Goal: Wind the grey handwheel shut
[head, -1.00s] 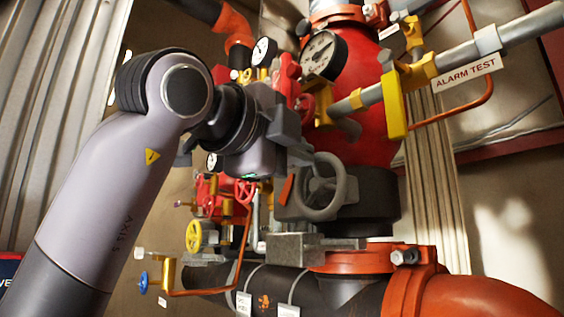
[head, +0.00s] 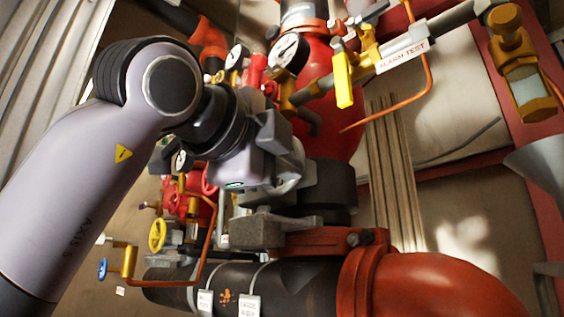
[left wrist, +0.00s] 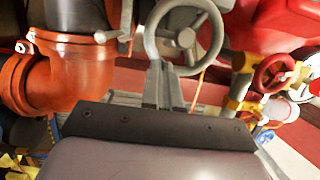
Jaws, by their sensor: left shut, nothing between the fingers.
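The grey handwheel (left wrist: 186,38) shows at the top of the left wrist view, with its rim, spokes and round hub. In the head view my left gripper hides most of it. My left gripper (left wrist: 163,82) is shut and empty. Its fingers point toward the wheel, and their tips appear close to the lower left part of the rim. I cannot tell whether they touch it. In the head view the left gripper (head: 284,152) is in front of the red riser valve. My right gripper is not in view.
A black pipe with an orange elbow (head: 420,285) runs below the gripper. A yellow lever (head: 343,80) and the alarm test pipe (head: 403,55) are above right. Gauges (head: 289,52), a yellow handwheel (head: 158,235) and a red handwheel (left wrist: 272,73) crowd the sides.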

